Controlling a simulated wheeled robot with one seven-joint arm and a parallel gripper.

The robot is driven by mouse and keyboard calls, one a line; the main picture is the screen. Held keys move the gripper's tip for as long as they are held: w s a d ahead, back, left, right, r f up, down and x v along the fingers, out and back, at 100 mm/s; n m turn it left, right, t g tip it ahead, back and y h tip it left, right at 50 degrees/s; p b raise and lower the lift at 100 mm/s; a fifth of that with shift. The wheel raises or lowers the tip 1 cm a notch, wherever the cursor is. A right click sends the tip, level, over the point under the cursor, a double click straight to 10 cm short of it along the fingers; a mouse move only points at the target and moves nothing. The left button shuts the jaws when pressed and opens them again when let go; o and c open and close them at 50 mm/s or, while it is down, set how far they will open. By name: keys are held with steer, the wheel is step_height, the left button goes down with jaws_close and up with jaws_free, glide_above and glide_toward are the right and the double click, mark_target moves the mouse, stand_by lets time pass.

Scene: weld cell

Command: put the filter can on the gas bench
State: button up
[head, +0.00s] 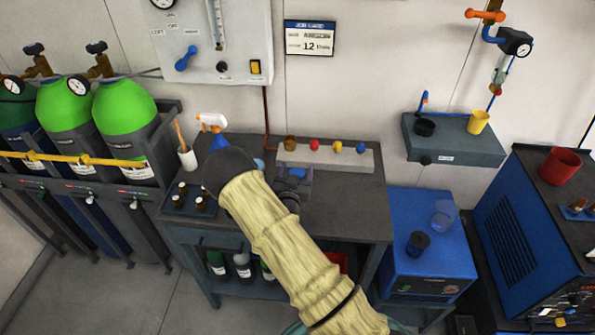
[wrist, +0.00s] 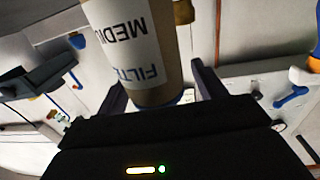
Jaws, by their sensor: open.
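The filter can (wrist: 132,50) is a brown cylinder with a white label, seen upside down and close up in the wrist view. My gripper (wrist: 157,82) is open, with one dark finger on each side of the can. I cannot tell whether either finger touches it, and what is under the can is out of frame. In the head view my sleeved arm reaches over the dark workbench (head: 350,205) below the wall gas panel, which looks like the gas bench. My arm hides much of the gripper area there, and I cannot make out the can.
A spray bottle (head: 212,121) and a tray of small bottles (head: 187,200) are at the bench's left. A strip with coloured knobs (head: 325,157) runs along its back. A wall shelf (head: 455,148), a blue cabinet (head: 425,235) and green gas cylinders (head: 125,110) flank it. The bench's right part is clear.

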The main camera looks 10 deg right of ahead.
steer(key=shift+d, duration=0.1)
steer(key=shift+r+p, duration=0.55)
steer(key=shift+p, duration=0.2)
steer(key=shift+s+f, duration=0.15)
steer(key=shift+s, duration=0.15)
steer(key=b+v, duration=0.4)
steer(key=v, duration=0.7)
steer(key=shift+s, duration=0.15)
